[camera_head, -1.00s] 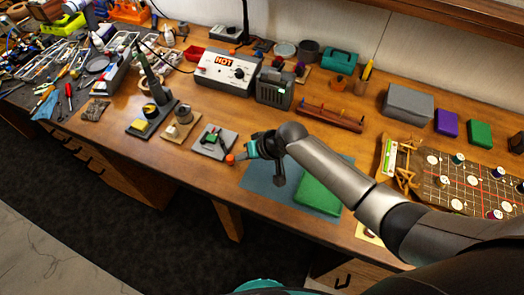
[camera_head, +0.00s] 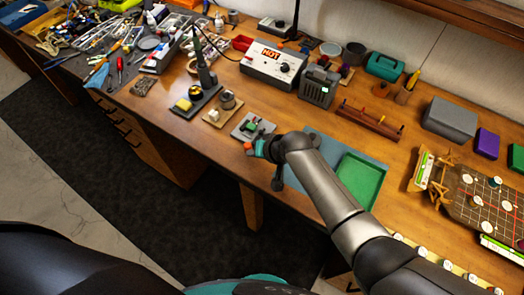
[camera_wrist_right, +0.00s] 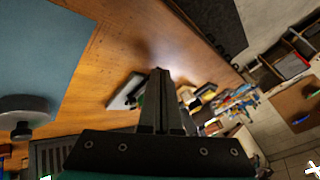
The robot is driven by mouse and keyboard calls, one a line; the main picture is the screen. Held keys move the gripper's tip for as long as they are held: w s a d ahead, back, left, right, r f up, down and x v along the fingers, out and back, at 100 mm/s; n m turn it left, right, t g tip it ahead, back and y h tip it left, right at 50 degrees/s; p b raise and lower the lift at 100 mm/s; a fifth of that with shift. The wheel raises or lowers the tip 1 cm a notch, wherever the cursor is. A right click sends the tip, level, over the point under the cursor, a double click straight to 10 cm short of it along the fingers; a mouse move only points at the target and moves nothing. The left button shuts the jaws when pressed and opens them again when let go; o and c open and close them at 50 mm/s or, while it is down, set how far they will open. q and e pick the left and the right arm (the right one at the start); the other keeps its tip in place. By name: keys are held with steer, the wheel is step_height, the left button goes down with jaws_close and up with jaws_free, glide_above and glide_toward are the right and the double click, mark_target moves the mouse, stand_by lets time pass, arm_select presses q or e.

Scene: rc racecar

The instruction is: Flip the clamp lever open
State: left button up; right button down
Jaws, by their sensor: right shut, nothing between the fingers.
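A small clamp with a green part sits on a grey plate (camera_head: 243,133) on the bench, just beyond my right gripper (camera_head: 256,147) in the head view. An orange-red tip (camera_head: 247,146) shows at the gripper's end. I cannot tell whether it belongs to the clamp lever. In the right wrist view the plate (camera_wrist_right: 121,101) is left of my shut, empty fingers (camera_wrist_right: 160,74), which partly hide the clamp. The lever's position is too small to read, and contact cannot be told. My left gripper is out of view.
A blue mat (camera_head: 316,147) and green tray (camera_head: 364,177) lie to the right. A wooden-based fixture (camera_head: 224,108) stands left of the plate. The HOT station (camera_head: 270,67) and a grey box (camera_head: 318,86) are behind. The bench's front edge is close.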

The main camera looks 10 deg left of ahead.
steer(key=shift+a, duration=0.4)
stand_by(0.3)
steer(key=shift+s, duration=0.1)
